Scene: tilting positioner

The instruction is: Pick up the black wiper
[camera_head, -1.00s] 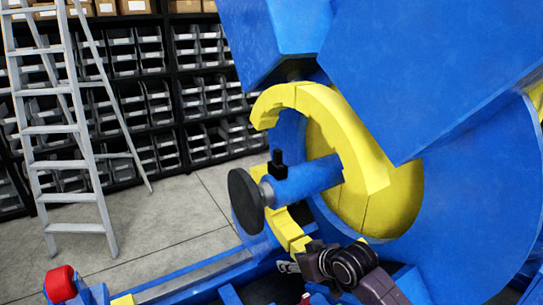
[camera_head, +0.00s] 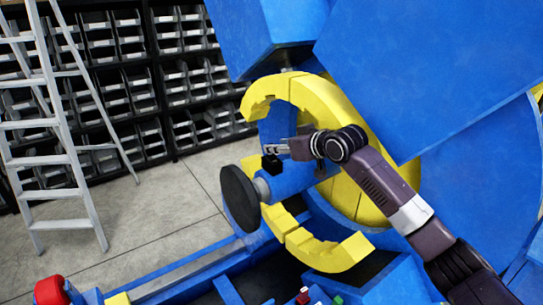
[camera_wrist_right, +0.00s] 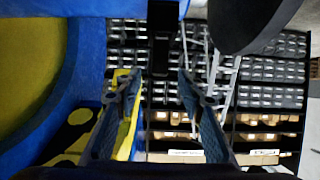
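The black wiper (camera_head: 271,165) is a small dark block on the blue horizontal shaft (camera_head: 290,182), near the shaft's dark round disc. My right gripper (camera_head: 276,148) is beside the wiper's upper end in the head view. In the right wrist view, my right gripper (camera_wrist_right: 158,80) is open, with its two fingers apart. The black wiper (camera_wrist_right: 163,45) shows upright between and just beyond the fingertips there, with a visible gap on each side. I cannot tell its exact distance from the fingers. My left gripper is not in view.
A large blue positioner body (camera_head: 430,70) and yellow ring segments (camera_head: 335,112) stand close behind my right arm. The dark disc (camera_head: 240,198) ends the shaft. A ladder (camera_head: 52,125) and bin shelves (camera_head: 180,75) stand at the back left. The floor between is clear.

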